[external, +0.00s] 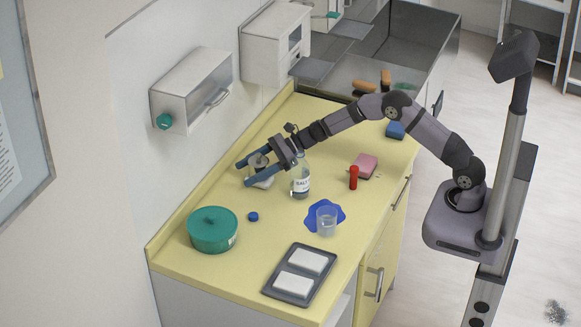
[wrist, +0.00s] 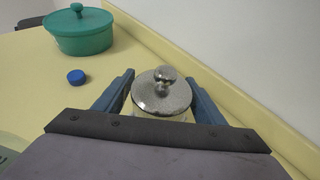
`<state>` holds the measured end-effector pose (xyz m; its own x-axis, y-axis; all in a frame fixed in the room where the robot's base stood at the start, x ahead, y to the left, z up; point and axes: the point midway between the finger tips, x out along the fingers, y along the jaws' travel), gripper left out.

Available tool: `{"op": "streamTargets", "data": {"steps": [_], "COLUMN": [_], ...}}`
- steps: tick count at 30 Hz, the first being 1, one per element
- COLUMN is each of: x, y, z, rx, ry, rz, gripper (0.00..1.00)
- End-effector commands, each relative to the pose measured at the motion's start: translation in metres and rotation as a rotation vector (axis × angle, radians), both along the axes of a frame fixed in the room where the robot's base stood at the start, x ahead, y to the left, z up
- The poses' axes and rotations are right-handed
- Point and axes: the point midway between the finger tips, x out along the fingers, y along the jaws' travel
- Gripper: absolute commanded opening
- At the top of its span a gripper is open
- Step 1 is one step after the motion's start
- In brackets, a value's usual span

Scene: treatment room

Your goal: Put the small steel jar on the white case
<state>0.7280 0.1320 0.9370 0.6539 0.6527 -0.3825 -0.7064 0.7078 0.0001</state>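The small steel jar (external: 258,160), with a shiny lid and round knob, stands upright between the blue fingers of my gripper (external: 243,174), near the wall side of the yellow counter. In the wrist view, the jar's lid (wrist: 160,98) fills the space between the fingers of my gripper (wrist: 157,76). The fingers are spread to about the lid's width; whether they press on the jar cannot be told. A whitish shape (external: 264,183) shows below the jar, partly hidden by a finger; I cannot tell if it is the white case or part of the jar.
A teal lidded pot (external: 212,231) and blue cap (external: 253,216) stand to the front left. A salt jar (external: 300,180) is close to my gripper. A clear cup (external: 326,218), red bottle (external: 353,178), pink sponge (external: 365,166) and dark tray (external: 275,289) with white pads are also there.

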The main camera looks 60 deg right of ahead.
Motion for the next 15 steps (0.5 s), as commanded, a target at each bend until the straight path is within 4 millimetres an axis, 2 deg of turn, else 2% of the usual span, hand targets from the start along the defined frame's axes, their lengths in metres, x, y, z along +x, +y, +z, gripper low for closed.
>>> {"op": "streamTargets", "data": {"steps": [15], "x": [-0.0029], "y": [-0.0038], "z": [0.0045], "rx": [0.000], "ry": [0.000], "rz": [-0.001], "gripper": [0.67]}}
